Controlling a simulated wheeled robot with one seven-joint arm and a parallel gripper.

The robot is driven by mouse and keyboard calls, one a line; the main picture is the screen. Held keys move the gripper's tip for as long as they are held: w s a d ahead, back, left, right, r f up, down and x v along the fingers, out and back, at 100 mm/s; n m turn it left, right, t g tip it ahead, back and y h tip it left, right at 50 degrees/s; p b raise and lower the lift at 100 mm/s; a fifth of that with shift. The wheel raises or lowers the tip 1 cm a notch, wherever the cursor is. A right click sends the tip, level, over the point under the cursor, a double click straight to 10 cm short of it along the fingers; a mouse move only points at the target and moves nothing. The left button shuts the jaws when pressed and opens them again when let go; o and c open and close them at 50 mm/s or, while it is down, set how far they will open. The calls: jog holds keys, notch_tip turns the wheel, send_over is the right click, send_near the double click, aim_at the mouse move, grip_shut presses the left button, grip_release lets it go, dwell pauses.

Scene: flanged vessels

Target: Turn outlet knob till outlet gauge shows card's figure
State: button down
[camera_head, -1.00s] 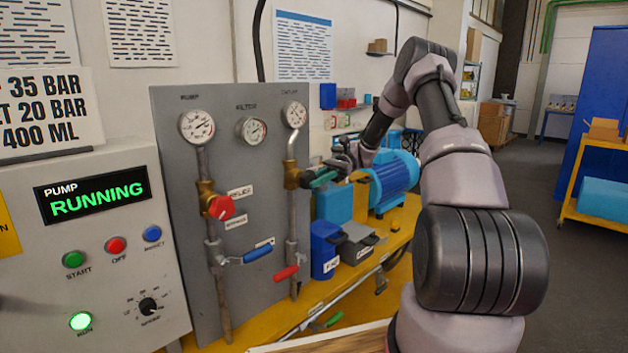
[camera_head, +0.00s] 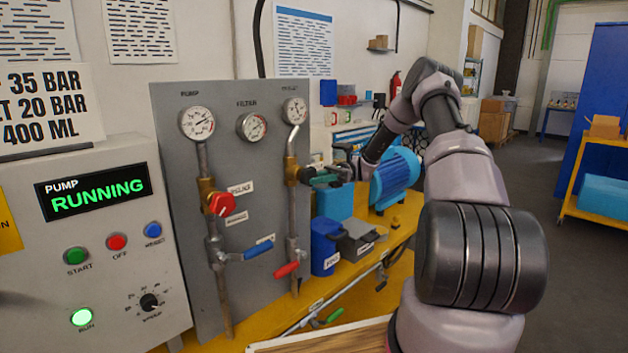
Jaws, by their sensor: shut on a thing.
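My gripper (camera_head: 335,175) is shut on the outlet knob (camera_head: 318,178), a green-looking handle on the right pipe's brass valve, mostly hidden by the jaws. The outlet gauge (camera_head: 295,110) sits at the top of that pipe, and its needle is too small to read surely. The card (camera_head: 45,105) at the upper left shows cut-off lines ending "35 BAR", "20 BAR" and "400 ML". The pump gauge (camera_head: 197,123) and filter gauge (camera_head: 252,127) are on the same grey panel (camera_head: 265,210).
A red knob (camera_head: 221,204) is on the left pipe. A blue lever (camera_head: 258,250) and a red lever (camera_head: 287,270) sit lower on the panel. A pump box (camera_head: 95,245) reads "RUNNING". A blue motor (camera_head: 395,178) stands behind my gripper.

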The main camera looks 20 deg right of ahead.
jog(key=c, duration=0.9)
grip_release()
jog(key=shift+c, duration=0.2)
jog(key=v, duration=1.1)
